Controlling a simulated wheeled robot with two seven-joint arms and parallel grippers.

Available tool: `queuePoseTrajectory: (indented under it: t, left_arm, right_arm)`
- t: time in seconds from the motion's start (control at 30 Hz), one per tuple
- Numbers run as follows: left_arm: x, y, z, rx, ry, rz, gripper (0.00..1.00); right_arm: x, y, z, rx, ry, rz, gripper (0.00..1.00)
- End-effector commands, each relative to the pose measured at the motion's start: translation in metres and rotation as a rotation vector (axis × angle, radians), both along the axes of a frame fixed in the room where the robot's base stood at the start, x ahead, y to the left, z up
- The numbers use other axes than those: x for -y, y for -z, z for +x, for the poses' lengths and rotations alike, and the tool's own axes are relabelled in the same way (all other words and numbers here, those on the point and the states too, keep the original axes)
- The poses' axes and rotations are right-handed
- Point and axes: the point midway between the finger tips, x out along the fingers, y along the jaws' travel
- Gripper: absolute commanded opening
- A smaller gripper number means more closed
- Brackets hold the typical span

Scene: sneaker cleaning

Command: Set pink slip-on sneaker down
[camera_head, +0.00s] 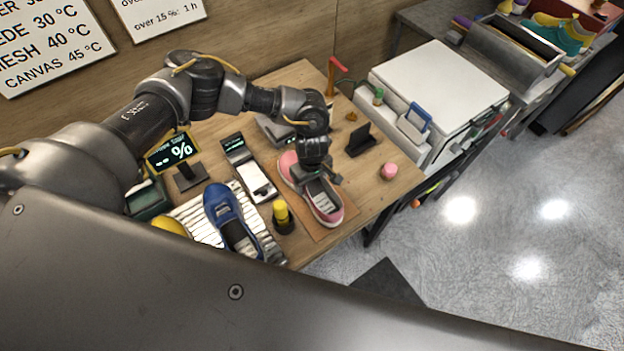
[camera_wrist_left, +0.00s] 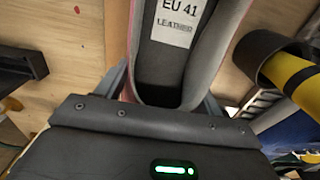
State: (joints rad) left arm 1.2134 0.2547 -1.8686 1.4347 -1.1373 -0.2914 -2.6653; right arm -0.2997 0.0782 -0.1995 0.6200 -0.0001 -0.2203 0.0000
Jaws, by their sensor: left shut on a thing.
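The pink slip-on sneaker (camera_head: 324,208) is at the right part of the wooden table in the head view, over a brown mat (camera_head: 312,228). I cannot tell whether its sole touches the mat. My left gripper (camera_head: 318,178) comes down from above and is shut on the sneaker near its middle or heel opening. In the left wrist view the sneaker's grey inside (camera_wrist_left: 178,75) shows between the fingers, with a label reading EU 41 LEATHER. The fingertips are mostly hidden by the shoe. My right gripper is not in view.
A blue sneaker (camera_head: 226,208) lies on a white slatted rack (camera_head: 192,212) to the left. A yellow-topped dark holder (camera_head: 283,217) stands close beside the mat. A pink round object (camera_head: 389,171) and a black stand (camera_head: 360,143) are to the right.

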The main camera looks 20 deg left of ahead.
Motion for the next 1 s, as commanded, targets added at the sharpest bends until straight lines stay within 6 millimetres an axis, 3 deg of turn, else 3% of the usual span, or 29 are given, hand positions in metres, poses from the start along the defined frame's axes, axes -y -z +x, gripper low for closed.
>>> queuePoseTrajectory:
  t: [0.13, 0.17, 0.33, 0.73, 1.0]
  left_arm:
    - [0.0, 0.003, 0.0, 0.001, 0.0, -0.001, 0.36]
    - [0.0, 0.003, 0.0, 0.001, 0.0, -0.001, 0.69]
    - [0.0, 0.002, 0.0, 0.0, 0.0, 0.0, 0.9]
    - [0.001, -0.005, 0.001, 0.002, 0.001, -0.002, 0.9]
    - [0.001, -0.056, 0.001, 0.004, 0.004, -0.003, 0.9]
  right_arm:
    - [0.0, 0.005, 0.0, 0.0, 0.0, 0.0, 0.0]
    - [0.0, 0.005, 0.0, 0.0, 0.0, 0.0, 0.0]
    - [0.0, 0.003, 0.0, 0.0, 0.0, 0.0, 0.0]
    - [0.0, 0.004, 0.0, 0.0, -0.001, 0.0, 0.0]
    - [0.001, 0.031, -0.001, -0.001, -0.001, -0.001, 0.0]
